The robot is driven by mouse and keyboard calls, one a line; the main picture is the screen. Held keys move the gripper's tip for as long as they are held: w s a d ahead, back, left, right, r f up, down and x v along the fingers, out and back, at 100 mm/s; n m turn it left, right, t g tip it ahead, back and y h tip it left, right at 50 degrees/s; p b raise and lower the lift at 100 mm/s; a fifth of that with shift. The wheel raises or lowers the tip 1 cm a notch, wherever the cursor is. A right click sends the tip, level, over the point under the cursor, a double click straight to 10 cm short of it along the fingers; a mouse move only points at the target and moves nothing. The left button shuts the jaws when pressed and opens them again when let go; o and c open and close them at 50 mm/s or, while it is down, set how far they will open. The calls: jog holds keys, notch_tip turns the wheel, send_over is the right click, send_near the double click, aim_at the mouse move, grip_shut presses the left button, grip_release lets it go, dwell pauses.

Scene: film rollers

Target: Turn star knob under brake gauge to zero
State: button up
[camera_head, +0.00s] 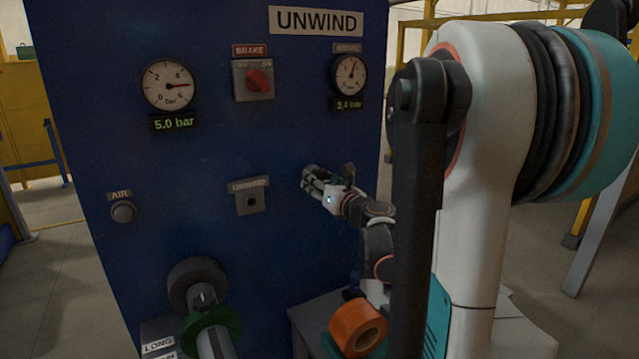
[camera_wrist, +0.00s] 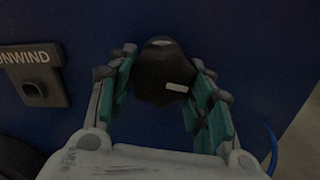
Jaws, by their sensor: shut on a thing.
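The black star knob (camera_wrist: 162,75) sits on the blue panel, between the teal pads of my gripper (camera_wrist: 164,62) in the wrist view. A small pale mark lies on the knob's face. My gripper (camera_head: 310,180) is shut on the knob; in the head view the fingers hide the knob. The brake gauge (camera_head: 349,76) is above it, at the panel's upper right. Its needle points up and slightly right. The green display (camera_head: 348,104) below it is partly shadowed and seems to read 2.4 or 3.4 bar.
A red brake switch (camera_head: 259,80) and a gauge (camera_head: 168,85) reading 5.0 bar are to the left. An unwind socket plate (camera_head: 249,197) is left of my gripper. A roller shaft (camera_head: 213,335) sticks out below. An orange roll (camera_head: 357,327) is below my arm.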

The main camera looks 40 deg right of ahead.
jog(key=shift+n, duration=0.3)
jog(key=n, duration=0.4)
jog(key=shift+d+n, duration=0.15)
jog(key=shift+n, duration=0.15)
jog(key=n, duration=0.5)
jog(key=shift+d+r, duration=0.1)
jog(key=shift+d, duration=0.05)
jog(key=n, duration=0.5)
jog(key=shift+s+d+r+n, duration=0.1)
jog(key=shift+n, duration=0.3)
jog(key=shift+r+n+p, duration=0.1)
jog(key=shift+n+p, duration=0.25)
jog(key=shift+n, duration=1.85)
jog(key=o, duration=1.1)
